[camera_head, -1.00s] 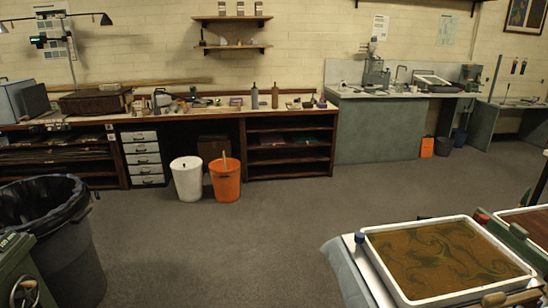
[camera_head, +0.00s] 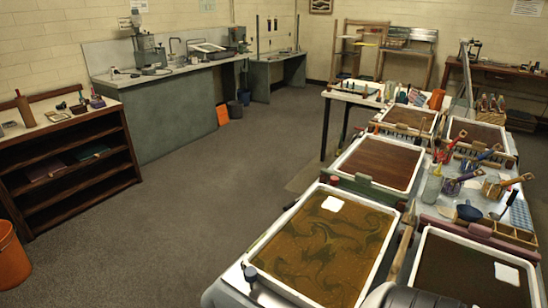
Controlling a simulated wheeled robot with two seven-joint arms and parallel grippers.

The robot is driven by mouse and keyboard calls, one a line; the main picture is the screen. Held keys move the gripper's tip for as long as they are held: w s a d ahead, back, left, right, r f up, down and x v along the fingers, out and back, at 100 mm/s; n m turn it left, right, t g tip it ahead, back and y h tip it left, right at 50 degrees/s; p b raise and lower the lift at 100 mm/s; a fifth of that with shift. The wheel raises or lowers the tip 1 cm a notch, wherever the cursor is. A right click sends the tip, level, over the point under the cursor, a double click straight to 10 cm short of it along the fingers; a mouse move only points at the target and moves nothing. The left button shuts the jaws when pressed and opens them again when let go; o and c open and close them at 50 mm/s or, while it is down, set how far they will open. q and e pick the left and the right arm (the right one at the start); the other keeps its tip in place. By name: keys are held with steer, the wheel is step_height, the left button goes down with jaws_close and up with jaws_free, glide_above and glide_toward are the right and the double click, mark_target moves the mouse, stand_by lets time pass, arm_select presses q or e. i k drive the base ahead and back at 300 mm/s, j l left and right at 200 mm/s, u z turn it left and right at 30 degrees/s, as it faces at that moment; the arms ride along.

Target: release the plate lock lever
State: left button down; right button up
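I cannot make out a plate lock lever in this view. A small grey-green machine (camera_head: 149,50) stands on the far counter at the upper left; it is too small to tell whether it bears a lever. Neither of my grippers is in view. A dark grey rounded shape at the bottom edge, right of centre, may be part of my own arm.
A long table carries several white-rimmed trays, the nearest (camera_head: 252,262) with swirled brown liquid. Jars and tools stand between trays. A dark shelf (camera_head: 70,137) and orange bin (camera_head: 11,262) stand at left. The grey floor (camera_head: 190,215) between is clear.

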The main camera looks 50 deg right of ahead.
mark_target(291, 204)
steer(key=i+z, duration=0.55)
steer(key=z, duration=0.15)
steer(key=i+j+z, duration=0.2)
steer(key=z, duration=0.15)
steer(key=i+z, duration=0.25)
steer(key=z, duration=0.2)
steer(key=i+j+z, duration=0.1)
steer(key=z, duration=0.35)
steer(key=i+j+z, duration=0.2)
steer(key=z, duration=0.25)
steer(key=i+j+z, duration=0.3)
steer(key=z, duration=0.15)
steer(key=i+j+z, duration=0.15)
steer(key=j+z, duration=0.15)
steer(key=z, duration=0.15)
